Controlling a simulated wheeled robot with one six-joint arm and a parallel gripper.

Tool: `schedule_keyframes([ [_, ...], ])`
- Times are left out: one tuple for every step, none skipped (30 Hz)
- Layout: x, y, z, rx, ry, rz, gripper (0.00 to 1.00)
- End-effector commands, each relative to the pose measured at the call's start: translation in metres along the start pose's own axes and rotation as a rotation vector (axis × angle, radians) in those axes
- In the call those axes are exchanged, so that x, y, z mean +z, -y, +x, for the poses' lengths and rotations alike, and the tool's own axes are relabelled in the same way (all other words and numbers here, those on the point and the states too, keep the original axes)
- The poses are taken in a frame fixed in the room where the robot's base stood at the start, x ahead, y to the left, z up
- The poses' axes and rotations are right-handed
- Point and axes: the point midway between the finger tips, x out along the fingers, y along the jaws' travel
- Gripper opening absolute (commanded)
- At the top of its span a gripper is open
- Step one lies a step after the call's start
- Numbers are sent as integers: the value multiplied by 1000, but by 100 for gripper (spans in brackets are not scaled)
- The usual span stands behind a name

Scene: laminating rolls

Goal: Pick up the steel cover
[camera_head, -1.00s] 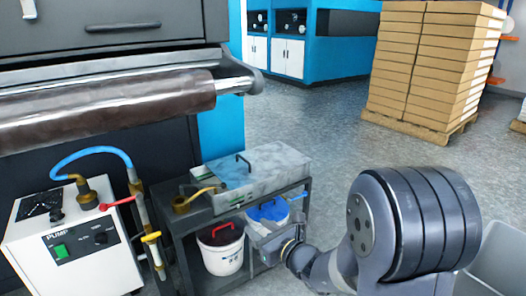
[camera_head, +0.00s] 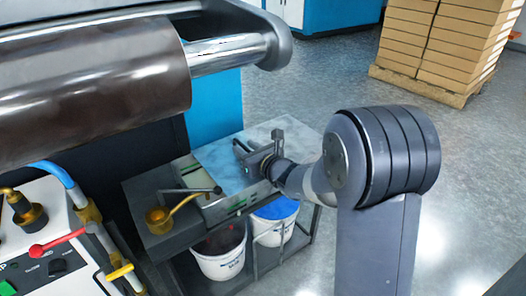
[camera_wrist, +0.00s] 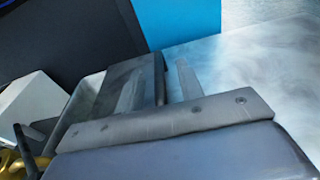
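The steel cover (camera_head: 222,168) is a pale, bluish-grey flat plate on top of the dark cart beside the large roller. In the wrist view its pale surface (camera_wrist: 255,62) spreads at the upper right. My gripper (camera_head: 260,146) is low over the cover's right part. In the wrist view, the fingers (camera_wrist: 172,82) stand apart with a gap between them. I cannot make out the cover's handle clearly; my gripper hides that area. I see no sign that the cover is raised.
A brass ladle (camera_head: 183,205) lies at the front left of the cart. Two buckets stand below, one with red inside (camera_head: 220,252) and one blue (camera_head: 276,208). The large roller (camera_head: 90,75) overhangs at the left. A white pump box (camera_head: 40,235) stands at lower left.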

Motion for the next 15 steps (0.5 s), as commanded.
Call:
schedule_keyframes([
  [0,0,3,1,1,0,36],
  [0,0,4,1,1,0,36],
  [0,0,4,1,1,0,36],
  [0,0,4,0,0,0,36],
  [0,0,4,0,0,0,36],
  [1,0,4,0,0,0,36],
  [1,0,4,0,0,0,36],
  [1,0,4,0,1,0,36],
  [1,0,4,0,1,0,34],
  [1,0,4,0,1,0,31],
  [1,0,4,0,1,0,29],
  [1,0,4,0,1,0,26],
  [1,0,4,0,1,0,23],
  [1,0,4,0,1,0,21],
  [1,0,4,0,1,0,17],
])
